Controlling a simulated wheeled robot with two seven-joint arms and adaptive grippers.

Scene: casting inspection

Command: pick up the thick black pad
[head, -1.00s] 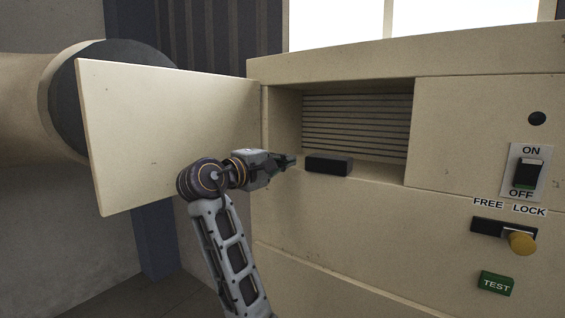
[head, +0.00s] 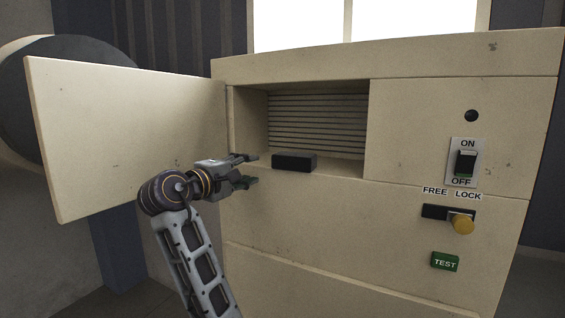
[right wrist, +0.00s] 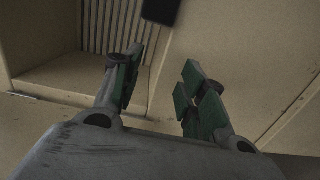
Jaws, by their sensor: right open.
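The thick black pad (head: 294,162) lies on the floor of the open compartment, at its front edge, in the head view. In the right wrist view the pad (right wrist: 161,11) shows at the top edge, partly cut off, beyond the fingertips. My right gripper (head: 250,169) is open and empty, just left of the pad and apart from it. Its two fingers (right wrist: 160,78) show spread in the right wrist view, with nothing between them. My left gripper is in neither view.
The compartment (head: 247,108) is in a beige cabinet, with a slatted back wall. Its open door (head: 130,135) stands out to the left, behind my right arm. An ON/OFF switch (head: 466,163), a yellow knob (head: 463,224) and a green TEST button (head: 445,262) are on the right.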

